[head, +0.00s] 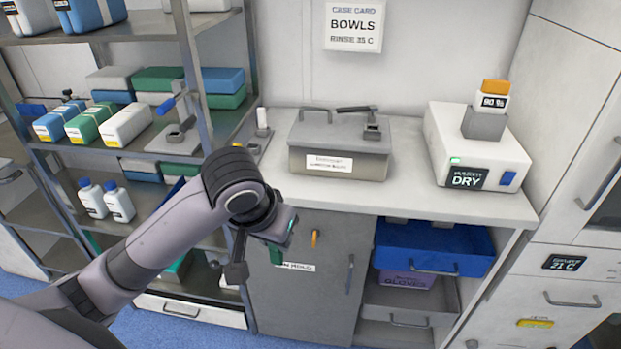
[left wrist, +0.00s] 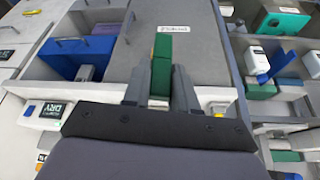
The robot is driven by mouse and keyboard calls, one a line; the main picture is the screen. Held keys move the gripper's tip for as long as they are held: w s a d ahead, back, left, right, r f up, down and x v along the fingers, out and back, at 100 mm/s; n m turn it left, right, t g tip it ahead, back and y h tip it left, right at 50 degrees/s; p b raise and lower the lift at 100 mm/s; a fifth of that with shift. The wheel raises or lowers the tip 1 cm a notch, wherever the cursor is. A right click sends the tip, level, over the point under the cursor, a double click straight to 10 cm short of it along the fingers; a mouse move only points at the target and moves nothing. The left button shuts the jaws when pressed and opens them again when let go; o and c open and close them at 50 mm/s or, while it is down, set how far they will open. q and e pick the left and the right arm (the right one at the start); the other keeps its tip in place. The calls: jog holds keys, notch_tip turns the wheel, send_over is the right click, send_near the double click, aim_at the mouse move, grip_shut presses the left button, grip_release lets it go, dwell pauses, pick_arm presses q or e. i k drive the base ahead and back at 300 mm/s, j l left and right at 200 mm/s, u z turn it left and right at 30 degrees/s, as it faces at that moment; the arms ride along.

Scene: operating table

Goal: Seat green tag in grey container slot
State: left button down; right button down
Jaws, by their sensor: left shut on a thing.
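My left gripper (head: 256,258) is shut on the green tag (head: 275,255), in front of the grey cabinet door and below the counter top. In the left wrist view the tag (left wrist: 161,70) stands between the two dark fingers (left wrist: 160,92) and sticks out past their tips. The grey container (head: 338,160) stands closed on the counter, above and right of the gripper, with a white label on its front. A small grey slotted holder (head: 372,131) sits at the right of its lid. The tag and container are well apart. My right gripper is not in view.
A white dryer box (head: 478,145) stands right of the container, and a shelf rack (head: 222,100) with bottles and packs stands left. The counter (head: 420,196) has bare room along its front. An open blue drawer (head: 435,240) juts out below it.

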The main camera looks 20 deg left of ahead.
aim_at(371, 137)
jog(key=i+l+u, duration=0.2)
jog(key=i+l, duration=0.15)
jog(key=l, duration=0.3)
jog(key=i+l+u, duration=0.1)
jog(key=l, duration=0.25)
jog(key=i+l+u, duration=0.1)
jog(key=l, duration=0.25)
jog(key=i+l+u, duration=0.1)
jog(key=i+l, duration=0.15)
jog(key=i+l+u, duration=0.1)
jog(key=l, duration=0.4)
